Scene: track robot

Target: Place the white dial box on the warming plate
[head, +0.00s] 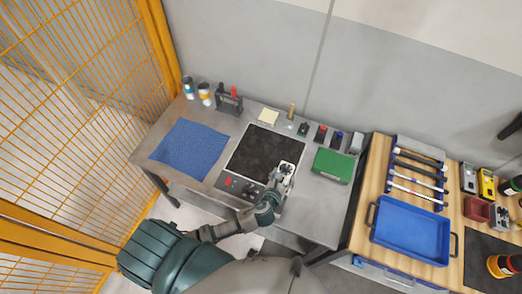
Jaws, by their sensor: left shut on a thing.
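The warming plate (262,151) is a black square surface on the grey table, with a control strip (241,187) with a red part along its near edge. My left gripper (285,175) is at the near right corner of the plate, shut on the white dial box (287,167). The box shows a white top with a dark round mark. It overlaps the plate's right edge in the head view. I cannot tell whether it touches the plate. The gripper hides the box's near side. My right gripper is not in view.
A blue mat (190,147) lies left of the plate and a green box (333,165) to its right. Small bottles, a black rack (229,101) and several small blocks line the back. A wooden table with a blue tray (410,229) stands at right; yellow fencing (160,45) is at left.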

